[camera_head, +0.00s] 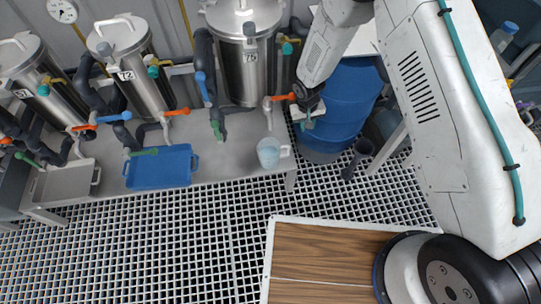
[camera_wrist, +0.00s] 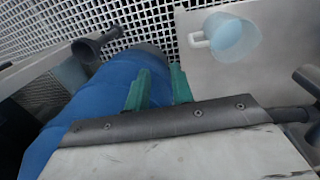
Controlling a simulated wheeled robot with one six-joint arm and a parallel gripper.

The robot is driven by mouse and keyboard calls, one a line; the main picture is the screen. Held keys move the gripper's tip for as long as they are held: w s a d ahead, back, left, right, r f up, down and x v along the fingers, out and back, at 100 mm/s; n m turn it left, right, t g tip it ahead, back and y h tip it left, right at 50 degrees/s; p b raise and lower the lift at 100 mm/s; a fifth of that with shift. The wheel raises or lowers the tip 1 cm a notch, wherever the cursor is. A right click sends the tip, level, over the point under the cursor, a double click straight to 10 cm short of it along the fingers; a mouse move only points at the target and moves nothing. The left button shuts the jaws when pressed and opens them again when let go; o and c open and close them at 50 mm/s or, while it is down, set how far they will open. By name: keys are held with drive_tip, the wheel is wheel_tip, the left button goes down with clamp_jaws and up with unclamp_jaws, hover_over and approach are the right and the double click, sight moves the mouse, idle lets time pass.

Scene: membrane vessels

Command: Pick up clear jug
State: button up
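The clear jug (camera_head: 268,153) stands on the grey metal bench near its right front corner. It is see-through, pale blue, with a white handle on its right in the head view. In the wrist view the jug (camera_wrist: 234,38) is at the upper right, with its handle pointing left. My gripper (camera_head: 308,119) is to the right of the jug and apart from it, in front of the blue barrel. In the wrist view its green fingers (camera_wrist: 159,86) are spread with nothing between them, so it is open and empty.
The metal bench (camera_head: 225,170) also holds a blue tray (camera_head: 162,168), a grey tray (camera_head: 66,180) and several steel vessels (camera_head: 243,60) with pipes and coloured valve handles. The blue barrel (camera_head: 345,95) and a dark funnel (camera_head: 358,155) are right of the bench. The grating floor (camera_head: 150,240) is clear.

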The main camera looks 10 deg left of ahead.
drive_tip(key=t+y, duration=0.1)
drive_tip(key=y, duration=0.1)
hover_over(289, 148)
wheel_tip(289, 148, down, 12)
drive_tip(key=f, duration=0.8)
drive_tip(key=shift+w, duration=0.35)
clamp_jaws()
